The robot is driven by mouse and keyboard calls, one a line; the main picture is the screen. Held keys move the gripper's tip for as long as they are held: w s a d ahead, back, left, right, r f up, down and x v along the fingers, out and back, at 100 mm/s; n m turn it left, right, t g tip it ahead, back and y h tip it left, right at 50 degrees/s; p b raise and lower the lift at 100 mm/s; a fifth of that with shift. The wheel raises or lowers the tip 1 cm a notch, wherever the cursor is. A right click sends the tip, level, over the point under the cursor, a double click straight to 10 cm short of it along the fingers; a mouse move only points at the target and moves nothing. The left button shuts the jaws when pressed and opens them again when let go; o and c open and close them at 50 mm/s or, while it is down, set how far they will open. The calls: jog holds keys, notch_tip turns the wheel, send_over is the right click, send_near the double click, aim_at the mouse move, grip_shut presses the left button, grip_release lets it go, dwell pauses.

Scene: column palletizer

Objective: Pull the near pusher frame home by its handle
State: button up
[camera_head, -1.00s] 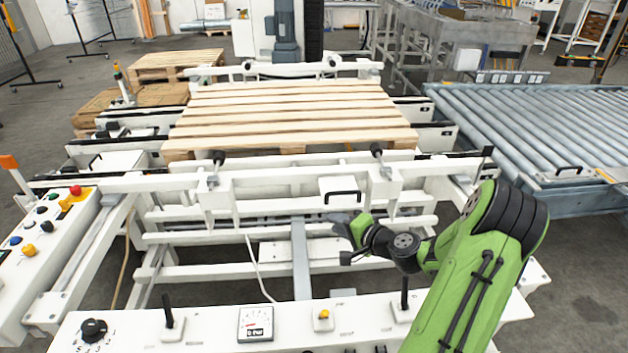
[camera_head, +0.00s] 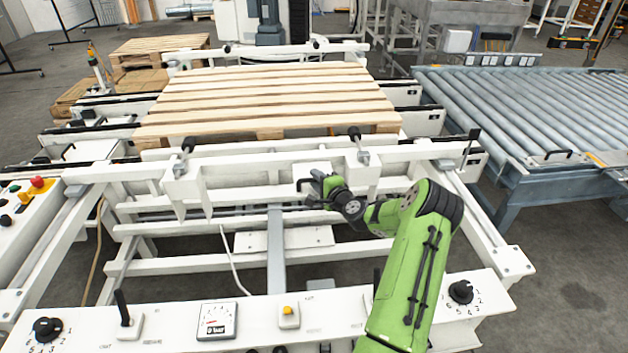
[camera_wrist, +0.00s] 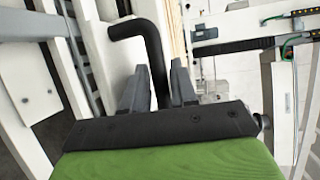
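The near pusher frame (camera_head: 240,162) is a white crossbeam with two black-tipped pushers, standing just in front of the pallet (camera_head: 270,98). Its black handle (camera_head: 299,184) sits on a white block right of the middle, partly hidden by my gripper (camera_head: 316,190). In the wrist view the handle (camera_wrist: 148,38) is a bent black bar. Its long run reaches down between the two grey fingers of my gripper (camera_wrist: 159,75). The fingers stand apart on either side of the bar, with narrow gaps near the tips. Contact with the bar is not clear.
A white front panel (camera_head: 255,318) with knobs, levers and a gauge (camera_head: 216,321) lies below my arm. A roller conveyor (camera_head: 530,110) stands at the right. A control box (camera_head: 30,200) is at the left. Open space and low white rails lie between frame and panel.

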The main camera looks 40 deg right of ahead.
jog(key=shift+x, duration=1)
grip_shut()
jog(key=shift+a+f, duration=0.1)
